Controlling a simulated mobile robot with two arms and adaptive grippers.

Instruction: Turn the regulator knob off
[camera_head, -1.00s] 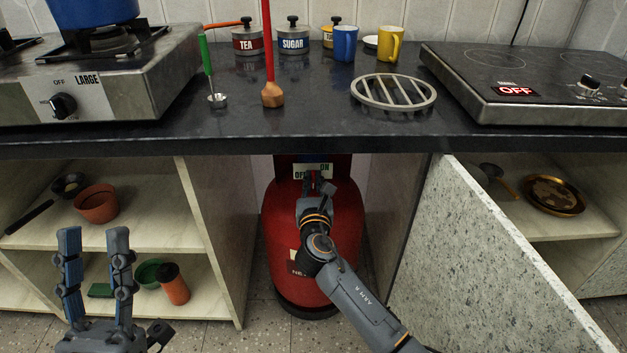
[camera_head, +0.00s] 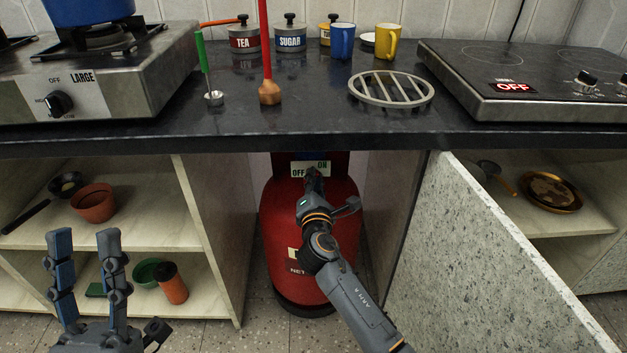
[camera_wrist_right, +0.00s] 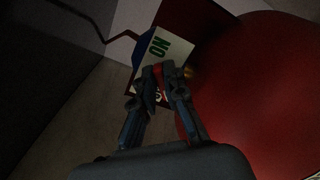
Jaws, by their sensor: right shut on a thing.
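The red gas cylinder (camera_head: 275,225) stands in the open bay under the counter. A white plate (camera_head: 325,165) marked OFF at left and ON at right is at its top. It also shows tilted in the right wrist view (camera_wrist_right: 157,45). My right gripper (camera_head: 314,173) is at the cylinder's top, just below this plate. In the right wrist view, my right gripper (camera_wrist_right: 163,78) is shut on the small red regulator knob (camera_wrist_right: 158,71), mostly hidden between its fingertips. My left gripper (camera_head: 87,240) is open and empty in front of the left shelves.
An open speckled cabinet door (camera_head: 470,260) stands right of my right arm. Bay walls (camera_head: 215,215) flank the cylinder, and the dark counter (camera_head: 300,130) overhangs it. A terracotta pot (camera_head: 93,205) and an orange-brown cup (camera_head: 172,285) sit on the left shelves, near my left gripper.

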